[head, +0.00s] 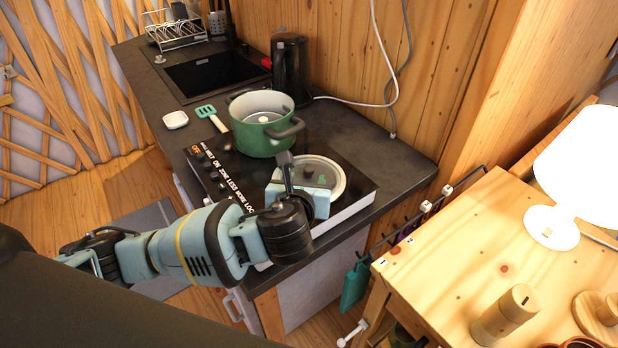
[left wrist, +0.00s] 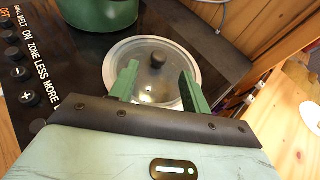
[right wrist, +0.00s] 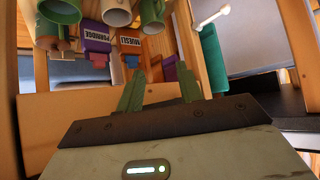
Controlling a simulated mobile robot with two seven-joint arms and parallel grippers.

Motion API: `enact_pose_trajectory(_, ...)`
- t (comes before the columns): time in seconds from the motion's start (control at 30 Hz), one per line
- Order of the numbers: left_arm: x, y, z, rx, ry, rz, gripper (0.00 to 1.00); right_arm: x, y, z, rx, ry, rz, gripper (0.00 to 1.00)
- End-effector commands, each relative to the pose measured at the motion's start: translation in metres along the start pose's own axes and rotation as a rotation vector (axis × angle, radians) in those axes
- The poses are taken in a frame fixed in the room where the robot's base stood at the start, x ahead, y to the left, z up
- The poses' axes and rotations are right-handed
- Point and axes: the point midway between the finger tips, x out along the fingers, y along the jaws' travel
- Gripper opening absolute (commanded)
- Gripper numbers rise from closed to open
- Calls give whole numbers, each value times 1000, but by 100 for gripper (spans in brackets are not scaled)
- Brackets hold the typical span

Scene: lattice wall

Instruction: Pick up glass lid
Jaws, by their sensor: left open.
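The round glass lid (left wrist: 138,52) with a pale rim and a dark knob lies on the black hob. In the head view the lid (head: 334,172) is partly hidden by my left gripper (head: 303,178), which hangs over its near side. In the left wrist view my left gripper (left wrist: 158,76) is open, with its green fingers apart and the knob (left wrist: 157,60) showing between and beyond their tips. It holds nothing. My right gripper (right wrist: 160,85) shows only in its wrist view; its fingers are apart and empty.
A green pot (head: 262,130) stands on the hob (head: 240,176) just behind the lid. A green spatula (head: 208,113) and black kettle (head: 290,68) are further back. A wooden table (head: 470,255) with a lamp is at right. Mugs (right wrist: 116,12) and labelled boxes appear before my right gripper.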

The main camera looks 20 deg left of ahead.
Motion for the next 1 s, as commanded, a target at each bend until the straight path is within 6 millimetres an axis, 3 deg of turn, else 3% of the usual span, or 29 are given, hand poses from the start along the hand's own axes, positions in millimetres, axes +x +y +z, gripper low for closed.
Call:
enact_pose_trajectory(0.13,8,1,1,0,-1,2,47,1,0,-3,0,7,0,36)
enact_pose_trajectory(0.43,45,2,4,-1,-1,1,47,1,0,-5,0,10,0,36)
enact_pose_trajectory(0.77,52,2,4,-1,0,-1,47,1,0,-5,0,11,0,36)
enact_pose_trajectory(1.0,51,2,4,-1,0,0,19,1,0,-5,0,11,0,36)
